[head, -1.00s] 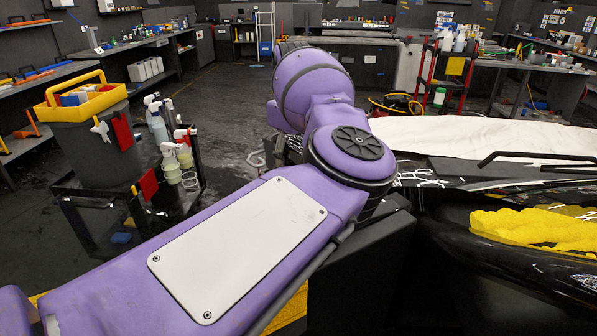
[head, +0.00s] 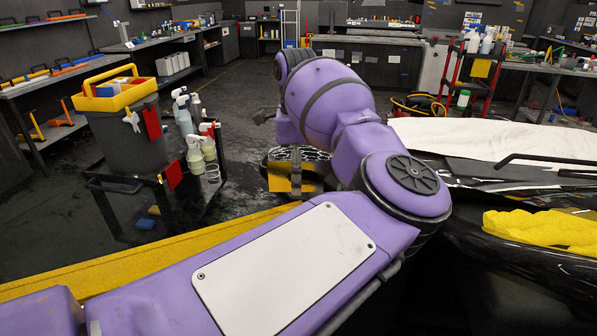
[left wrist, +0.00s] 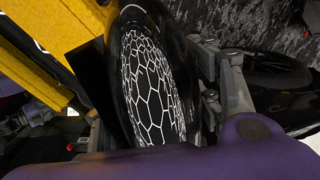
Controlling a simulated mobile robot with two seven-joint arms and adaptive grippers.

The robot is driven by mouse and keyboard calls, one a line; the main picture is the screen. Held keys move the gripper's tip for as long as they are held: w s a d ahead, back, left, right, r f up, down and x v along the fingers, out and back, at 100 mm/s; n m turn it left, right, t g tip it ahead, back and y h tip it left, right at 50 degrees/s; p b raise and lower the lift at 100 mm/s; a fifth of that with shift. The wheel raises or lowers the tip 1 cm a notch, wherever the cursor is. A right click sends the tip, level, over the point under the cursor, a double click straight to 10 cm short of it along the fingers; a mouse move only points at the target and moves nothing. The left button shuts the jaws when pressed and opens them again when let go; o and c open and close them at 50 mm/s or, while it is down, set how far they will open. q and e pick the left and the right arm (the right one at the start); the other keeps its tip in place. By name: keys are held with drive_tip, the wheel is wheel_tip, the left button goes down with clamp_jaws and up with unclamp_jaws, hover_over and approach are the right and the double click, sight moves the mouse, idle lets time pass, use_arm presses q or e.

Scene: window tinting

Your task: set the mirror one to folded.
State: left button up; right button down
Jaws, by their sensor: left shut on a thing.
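The mirror has a black shell and a white honeycomb pattern on its face. In the left wrist view the mirror (left wrist: 150,85) fills the middle, tilted on its side. My left gripper (left wrist: 150,112) has its fingers on both sides of the mirror and is shut on it. In the head view part of the patterned mirror (head: 312,154) shows just left of my purple left arm. My arm hides the rest of it and most of the gripper there. My right gripper is in neither view.
A black cart (head: 110,215) with a bucket (head: 125,140) and spray bottles (head: 196,152) stands at left. A yellow strip (head: 150,256) crosses the lower left. At right is a glossy black body with a yellow cloth (head: 540,230) and a white cover (head: 480,135). Open floor lies behind the cart.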

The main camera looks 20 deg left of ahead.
use_arm(q)
drive_tip(key=shift+s+d+f+n, duration=0.2)
drive_tip(key=shift+s+n, duration=0.3)
drive_tip(key=shift+s, duration=0.05)
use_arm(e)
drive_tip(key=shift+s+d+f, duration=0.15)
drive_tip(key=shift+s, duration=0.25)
use_arm(q)
drive_tip(key=shift+s, duration=0.1)
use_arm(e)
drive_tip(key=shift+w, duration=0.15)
use_arm(q)
drive_tip(key=o, duration=1.6)
drive_tip(key=shift+r, duration=0.2)
